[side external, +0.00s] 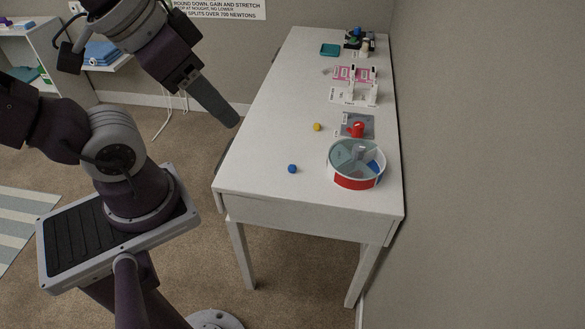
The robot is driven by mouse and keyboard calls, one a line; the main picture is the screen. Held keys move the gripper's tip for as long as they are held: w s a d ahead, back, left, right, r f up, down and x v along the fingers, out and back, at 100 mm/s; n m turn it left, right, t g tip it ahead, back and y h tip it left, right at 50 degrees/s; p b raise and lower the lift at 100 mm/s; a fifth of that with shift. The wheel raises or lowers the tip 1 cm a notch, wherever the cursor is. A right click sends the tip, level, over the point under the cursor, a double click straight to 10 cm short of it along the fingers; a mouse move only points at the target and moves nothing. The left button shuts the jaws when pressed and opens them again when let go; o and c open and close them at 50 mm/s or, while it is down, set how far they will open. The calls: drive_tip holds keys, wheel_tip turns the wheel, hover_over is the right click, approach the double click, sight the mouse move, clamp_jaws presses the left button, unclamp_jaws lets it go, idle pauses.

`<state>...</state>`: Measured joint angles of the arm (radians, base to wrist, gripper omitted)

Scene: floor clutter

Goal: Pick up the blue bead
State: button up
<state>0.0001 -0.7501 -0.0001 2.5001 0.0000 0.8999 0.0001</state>
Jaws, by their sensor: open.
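The blue bead (292,169) is a small round piece on the white table (262,120), near its front end and left of the round container. My gripper (228,116) is up and to the left of the bead, by the table's left edge, well apart from it and empty. Its fingers show as a long grey shape seen from the side, so the gap between them is hard to see. Nothing covers the bead.
A yellow bead (317,127) lies behind the blue one. A round red-and-white divided container (355,182) stands to the right, with a red object (356,130) on a grey mat behind it. White stands, pink cards and a teal tray (330,50) are farther back.

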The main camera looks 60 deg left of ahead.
drive_tip(key=m+g, duration=0.6)
drive_tip(key=m, duration=0.3)
hover_over(292, 166)
drive_tip(key=f, duration=3)
drive_tip(key=shift+s, duration=0.2)
drive_tip(key=f, duration=0.7)
drive_tip(key=shift+w, duration=0.25)
clamp_jaws()
